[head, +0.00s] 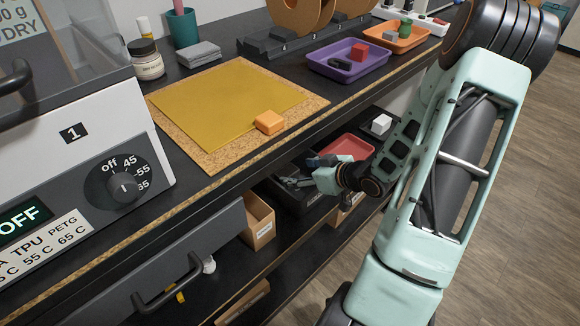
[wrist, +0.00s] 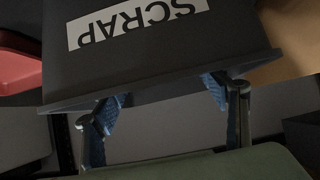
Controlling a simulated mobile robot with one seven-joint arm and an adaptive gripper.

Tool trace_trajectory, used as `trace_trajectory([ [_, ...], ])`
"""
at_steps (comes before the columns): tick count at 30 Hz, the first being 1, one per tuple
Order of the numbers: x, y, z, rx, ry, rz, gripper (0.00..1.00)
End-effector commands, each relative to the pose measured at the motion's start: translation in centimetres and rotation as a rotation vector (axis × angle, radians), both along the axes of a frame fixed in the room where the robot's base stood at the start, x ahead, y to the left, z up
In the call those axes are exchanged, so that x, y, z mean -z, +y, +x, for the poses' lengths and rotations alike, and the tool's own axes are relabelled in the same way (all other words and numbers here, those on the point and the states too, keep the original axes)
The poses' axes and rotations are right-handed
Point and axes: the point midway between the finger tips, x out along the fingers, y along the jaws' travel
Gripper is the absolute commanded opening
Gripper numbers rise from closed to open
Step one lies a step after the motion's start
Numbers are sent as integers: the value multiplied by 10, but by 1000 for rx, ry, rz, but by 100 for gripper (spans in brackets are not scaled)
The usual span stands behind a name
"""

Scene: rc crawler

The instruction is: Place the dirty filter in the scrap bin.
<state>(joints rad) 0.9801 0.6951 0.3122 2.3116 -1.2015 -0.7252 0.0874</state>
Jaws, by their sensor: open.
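The scrap bin (wrist: 160,72) is a dark box with a white label that reads SCRAP upside down in the wrist view. My gripper (wrist: 165,95) is open, its blue-padded fingertips apart at the bin's rim edge, with nothing seen between them. Whether the fingertips touch the rim I cannot tell. In the head view my gripper (head: 298,182) reaches below the worktop, over a dark container on the lower shelf. I cannot make out a dirty filter in either view; the inside of the bin is not clearly visible.
A red tray (head: 345,148) and a white cube (head: 381,124) are beside my gripper on the lower shelf. A cardboard bin (head: 258,220) stands to its left. The worktop edge (head: 235,158) overhangs.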

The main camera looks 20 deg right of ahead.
Motion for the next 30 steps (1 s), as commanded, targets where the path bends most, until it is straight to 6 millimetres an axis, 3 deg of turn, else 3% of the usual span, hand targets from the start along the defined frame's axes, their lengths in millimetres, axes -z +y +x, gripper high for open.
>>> trace_trajectory([
  [3,-18,-9,-19,4,1,0,67],
  [10,-31,-16,-40,1,0,0,67],
  [27,-31,-17,-42,-1,0,-1,67],
  [30,-36,-27,-39,-1,-2,-39,67],
])
